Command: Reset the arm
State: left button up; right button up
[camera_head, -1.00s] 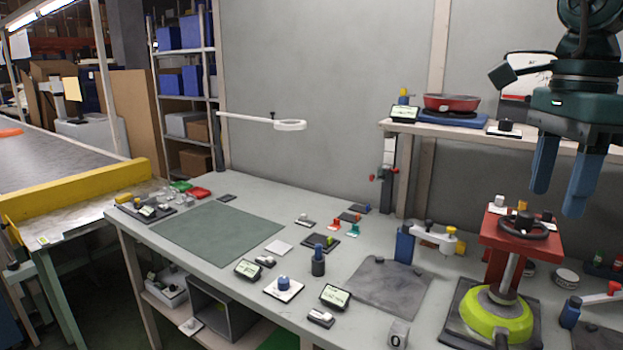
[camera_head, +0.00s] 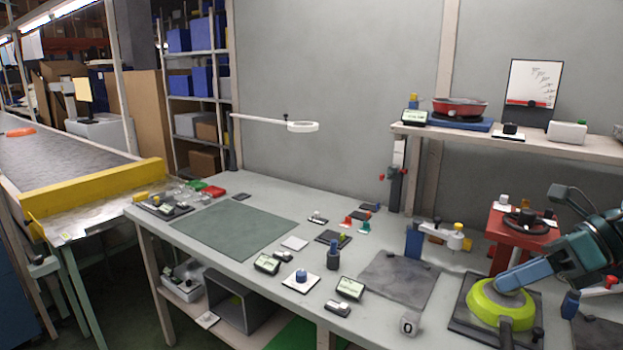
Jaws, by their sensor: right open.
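My right gripper (camera_head: 509,280) is at the right edge, with its blue fingers pointing left in front of the red stand (camera_head: 503,255). Its fingertips overlap the lime-green ring base (camera_head: 490,312) in the picture; I cannot tell whether they touch it. The fingers overlap each other from this angle, and no object shows between them. The gripper is open. The red stand has a black handwheel (camera_head: 526,222) on top, and its post is partly hidden by my arm. My left gripper is not in view.
A red pan (camera_head: 460,107) sits on the blue pad on the wall shelf (camera_head: 560,147). The workbench (camera_head: 190,240) carries a green mat (camera_head: 236,230), several small devices and a grey plate (camera_head: 397,282). The conveyor (camera_head: 50,160) is at the left.

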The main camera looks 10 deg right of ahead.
jog(key=s+a+f+m+t+h+p, duration=0.1)
jog(key=a+f+m+t, duration=0.1)
jog(key=f+m+t, duration=0.65)
jog(key=s+a+f+m+t+h+p, duration=0.1)
jog(key=s+f+m+t+h, duration=0.15)
jog(key=f+m, duration=1.05)
jog(key=s+a+f+m+g+h+p, duration=0.1)
jog(key=s+a+f+m, duration=0.3)
jog(key=a+m, duration=0.4)
jog(key=s+a+f+m+g+h+p, duration=0.1)
jog(key=s+a+f+m+g+h, duration=0.1)
jog(key=s+a+f+m, duration=0.3)
jog(key=a+m+g, duration=0.1)
jog(key=a+m, duration=0.2)
jog(key=m, duration=0.2)
jog(key=shift+s+a+f, duration=0.2)
jog(key=shift+s+a, duration=0.05)
jog(key=shift+a, duration=0.15)
